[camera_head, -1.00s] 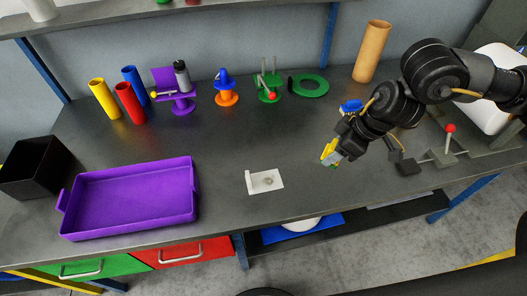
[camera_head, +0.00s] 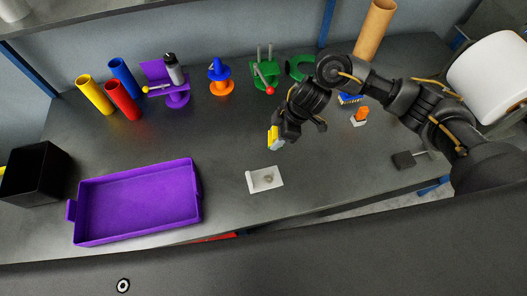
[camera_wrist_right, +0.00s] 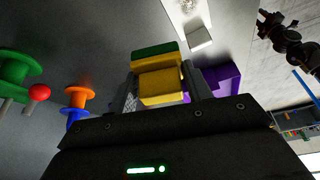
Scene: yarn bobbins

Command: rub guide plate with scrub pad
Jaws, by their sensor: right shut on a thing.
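The guide plate (camera_head: 272,181) is a small white plate with an upright lip at its left edge and a greyish smudge in its middle. It lies flat on the dark bench, and part of it shows at the top of the wrist view (camera_wrist_right: 187,14). My right gripper (camera_head: 275,138) is shut on the scrub pad (camera_head: 273,136), a yellow block with a green layer. The pad (camera_wrist_right: 161,84) sits between the fingers in the wrist view. It is held above the bench, behind the plate and apart from it. My left gripper is not in view.
A purple tray (camera_head: 76,228) and a black bin (camera_head: 65,172) stand at left. Coloured tubes (camera_head: 124,101), a purple stand (camera_head: 176,97), an orange-blue bobbin (camera_head: 220,86) and a green stand (camera_head: 264,85) line the back. The bench around the plate is clear.

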